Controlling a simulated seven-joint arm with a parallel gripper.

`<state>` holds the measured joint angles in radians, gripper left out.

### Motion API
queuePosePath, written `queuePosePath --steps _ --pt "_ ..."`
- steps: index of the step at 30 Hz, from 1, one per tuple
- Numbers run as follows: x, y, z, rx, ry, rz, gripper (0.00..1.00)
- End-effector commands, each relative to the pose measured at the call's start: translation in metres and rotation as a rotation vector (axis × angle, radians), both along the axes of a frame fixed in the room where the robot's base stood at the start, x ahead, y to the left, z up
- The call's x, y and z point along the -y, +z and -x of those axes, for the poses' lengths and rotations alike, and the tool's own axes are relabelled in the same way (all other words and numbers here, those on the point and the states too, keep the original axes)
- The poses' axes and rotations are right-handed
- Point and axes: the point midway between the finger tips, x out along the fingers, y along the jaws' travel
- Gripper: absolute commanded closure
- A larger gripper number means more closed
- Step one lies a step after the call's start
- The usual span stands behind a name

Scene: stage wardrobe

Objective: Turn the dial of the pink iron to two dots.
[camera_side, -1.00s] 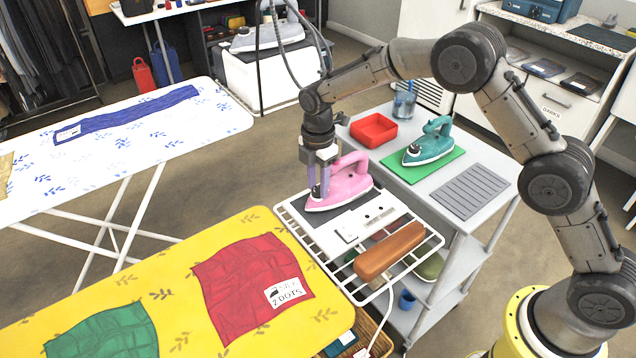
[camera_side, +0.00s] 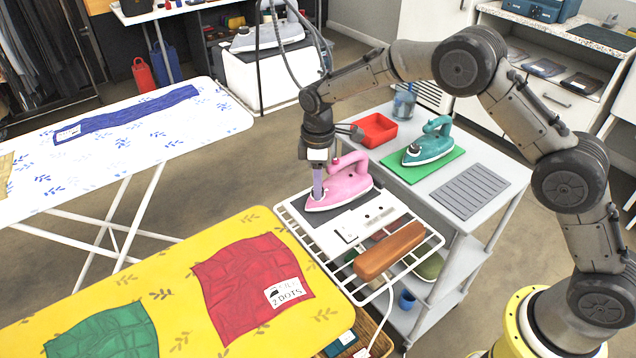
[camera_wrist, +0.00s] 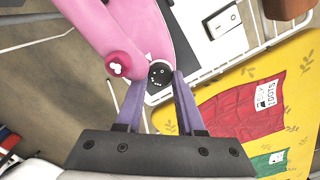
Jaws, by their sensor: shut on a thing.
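The pink iron (camera_side: 345,182) stands on the dark pad of the wire rack at the end of the yellow ironing board. In the wrist view its pink body (camera_wrist: 110,30) fills the top, with a round pink knob (camera_wrist: 120,64) beside a small black dial (camera_wrist: 160,74) bearing white dots. Which dot mark the dial points to is too small to tell. My gripper (camera_side: 318,190) reaches down onto the iron. In the wrist view my gripper's two purple fingers (camera_wrist: 158,84) are closed in on either side of the black dial.
A teal iron (camera_side: 430,142) stands on a green mat on the grey cart, near a red tray (camera_side: 374,130). A brown block (camera_side: 390,250) lies on the rack. A red cloth (camera_side: 250,285) on the yellow board (camera_side: 180,285) has a "2 DOTS" label.

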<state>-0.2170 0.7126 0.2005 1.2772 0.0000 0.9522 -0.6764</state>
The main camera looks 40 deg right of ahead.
Motion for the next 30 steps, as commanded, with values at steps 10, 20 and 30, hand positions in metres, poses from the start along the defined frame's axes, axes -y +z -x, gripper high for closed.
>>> queuePosePath --steps 10,20,30 --pt "-0.0002 0.0015 -0.0009 0.003 -0.096 -0.001 1.00" --pt "-0.0002 0.0015 -0.0010 0.003 -0.104 -0.001 1.00" --pt "-0.0001 0.0009 -0.0006 0.003 -0.103 0.000 0.32"
